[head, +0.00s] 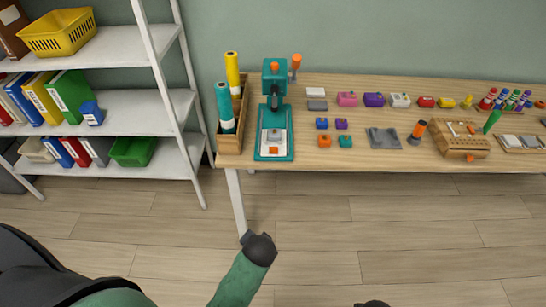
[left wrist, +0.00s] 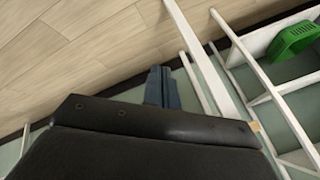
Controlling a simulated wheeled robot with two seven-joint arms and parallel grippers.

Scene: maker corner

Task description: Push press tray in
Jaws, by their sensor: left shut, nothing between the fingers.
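The teal press (head: 274,77) with an orange-knobbed lever (head: 296,62) stands at the left end of the workbench. The tray is forward of the press column. My left arm shows low in the head view, below the bench's front edge and well apart from the press. My left gripper (left wrist: 163,90) shows shut and empty in the left wrist view, against the floor and wall. The press is not visible there.
The wooden workbench (head: 350,157) holds several small coloured blocks, a grey fixture (head: 384,138) and a wooden block holder (head: 458,146). A wooden bin (head: 229,143) with rolls stands left of the press. A white shelf unit (head: 130,47) is at left. The floor in front is clear.

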